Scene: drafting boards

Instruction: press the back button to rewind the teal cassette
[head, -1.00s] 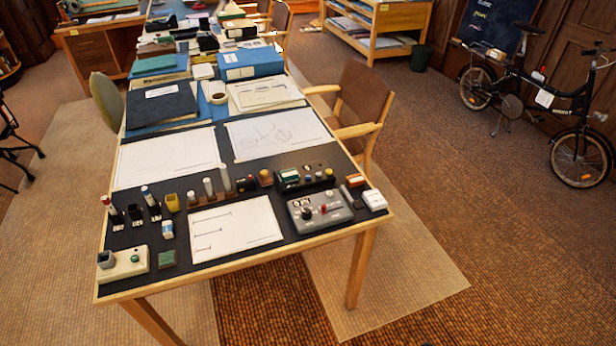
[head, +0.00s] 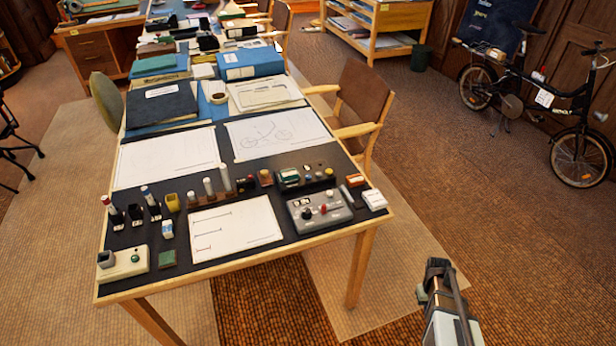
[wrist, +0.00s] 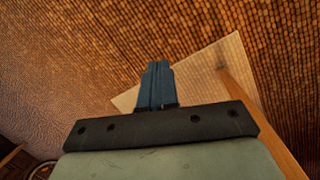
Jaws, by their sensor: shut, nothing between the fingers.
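A small dark device (head: 305,182) stands near the right side of the table, behind a grey control box. A teal piece (head: 289,176) at its left end looks like the cassette; small knobs or buttons, one yellow, sit to its right. I cannot tell which one is the back button. My gripper (head: 438,266) is in the air off the table's front right corner, well apart from the device. In the wrist view, its fingers (wrist: 158,85) are together and empty, over the floor. Neither the device nor the cassette shows in the wrist view.
The grey control box (head: 320,210) has a dark knob and a red control. A white block (head: 374,200) lies at the right edge. Drawing sheets and several small stands cover the table (head: 240,264). A chair (head: 362,110) stands to the right.

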